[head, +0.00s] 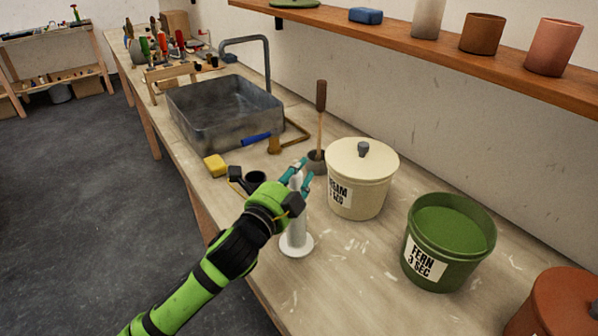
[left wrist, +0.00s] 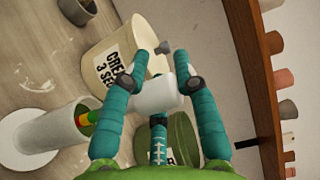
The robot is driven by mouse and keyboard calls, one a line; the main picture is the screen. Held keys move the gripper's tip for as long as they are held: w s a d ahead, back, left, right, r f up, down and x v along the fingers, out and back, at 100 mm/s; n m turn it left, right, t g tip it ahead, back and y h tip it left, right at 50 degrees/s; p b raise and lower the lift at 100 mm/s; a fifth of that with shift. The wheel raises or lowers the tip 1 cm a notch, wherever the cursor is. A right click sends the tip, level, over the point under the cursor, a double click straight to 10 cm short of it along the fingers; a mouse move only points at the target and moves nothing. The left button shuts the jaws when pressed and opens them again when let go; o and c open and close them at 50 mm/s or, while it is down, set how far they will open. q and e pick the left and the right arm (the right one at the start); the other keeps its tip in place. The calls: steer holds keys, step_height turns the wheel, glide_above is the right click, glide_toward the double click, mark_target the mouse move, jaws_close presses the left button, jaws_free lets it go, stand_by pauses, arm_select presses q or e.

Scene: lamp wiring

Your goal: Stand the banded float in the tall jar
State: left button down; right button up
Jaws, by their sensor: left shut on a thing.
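The tall jar (head: 295,232) is a narrow white cylinder on a round foot, upright on the bench. In the left wrist view the jar (left wrist: 52,140) lies at the left, its mouth facing inward. My left gripper (head: 302,176) is above the jar and shut on a pale, thick part of the banded float (head: 296,181). In the left wrist view this white part (left wrist: 158,95) is between the fingertips. Red, yellow and green bands show in the jar's mouth, in line with it; a teal finger hides the stretch between. My right gripper is not in view.
A lidded cream pot (head: 362,182) stands close right of the jar, with an open green pot (head: 450,243) beyond. A dark cup with a wooden-handled tool (head: 320,110), a yellow sponge (head: 215,165) and a grey sink (head: 225,110) are behind. Bench before the green pot is clear.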

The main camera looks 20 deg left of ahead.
arm_select(q)
steer(key=shift+f, duration=0.3)
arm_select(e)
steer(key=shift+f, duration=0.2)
arm_select(q)
steer(key=c, duration=0.9)
jaws_free()
steer(key=shift+o, duration=0.2)
steer(key=s+a, duration=0.2)
steer(key=s, duration=0.9)
steer(key=shift+s+a, duration=0.2)
steer(key=shift+s, duration=0.2)
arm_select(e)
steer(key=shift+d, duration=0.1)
arm_select(q)
steer(key=shift+f, duration=0.1)
